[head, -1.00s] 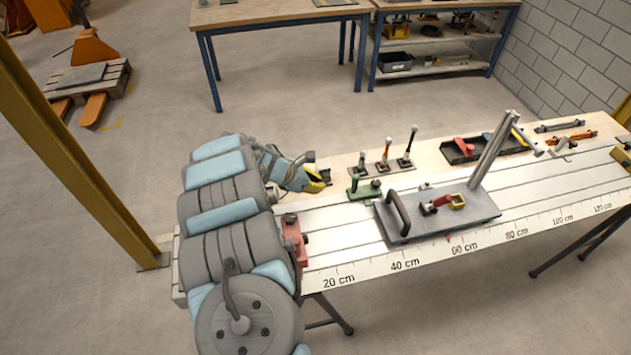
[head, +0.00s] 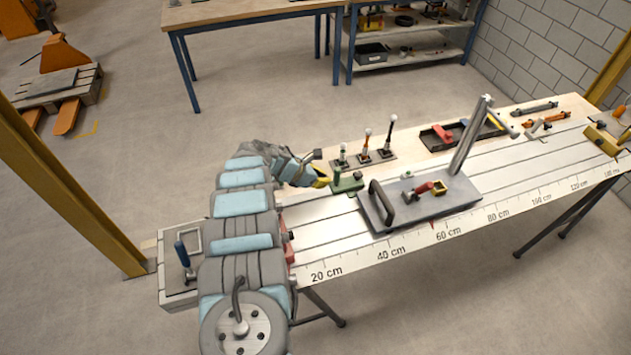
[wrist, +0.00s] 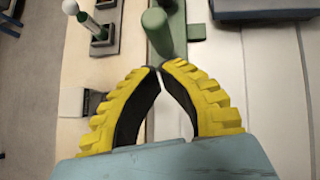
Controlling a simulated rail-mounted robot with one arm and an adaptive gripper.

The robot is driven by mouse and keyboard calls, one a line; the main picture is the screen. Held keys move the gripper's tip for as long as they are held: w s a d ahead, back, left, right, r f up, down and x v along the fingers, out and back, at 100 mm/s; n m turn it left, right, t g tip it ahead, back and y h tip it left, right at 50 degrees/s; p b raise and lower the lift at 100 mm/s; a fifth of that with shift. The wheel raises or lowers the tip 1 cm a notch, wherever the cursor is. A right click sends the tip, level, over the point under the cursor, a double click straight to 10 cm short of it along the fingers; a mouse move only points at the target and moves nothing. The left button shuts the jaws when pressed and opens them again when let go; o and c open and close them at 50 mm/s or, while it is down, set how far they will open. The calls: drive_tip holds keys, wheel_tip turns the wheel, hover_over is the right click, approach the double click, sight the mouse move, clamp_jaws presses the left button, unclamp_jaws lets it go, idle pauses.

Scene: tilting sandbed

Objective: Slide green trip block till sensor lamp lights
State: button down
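The green trip block (head: 349,186) lies on the slotted bed, left of the grey plate, below the row of levers. In the wrist view its upright green post (wrist: 157,32) stands just beyond my fingertips, with a lower green part to its right. My gripper (head: 322,182) is immediately left of the block in the head view. In the wrist view my gripper (wrist: 159,68) has its yellow fingers bowed, with the dark-padded tips together and nothing held. I cannot tell whether the tips touch the post. I cannot identify the sensor lamp or its state.
The grey plate (head: 440,207), with a big handle and slanted post, stands close right of the block. Several ball-topped levers (head: 366,152) stand behind. A black tray (head: 450,136) lies further right. A centimetre scale (head: 388,252) runs along the front edge.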

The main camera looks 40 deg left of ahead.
drive_tip(key=shift+w+d, duration=0.2)
drive_tip(key=shift+w, duration=0.25)
drive_tip(key=shift+w+f, duration=0.1)
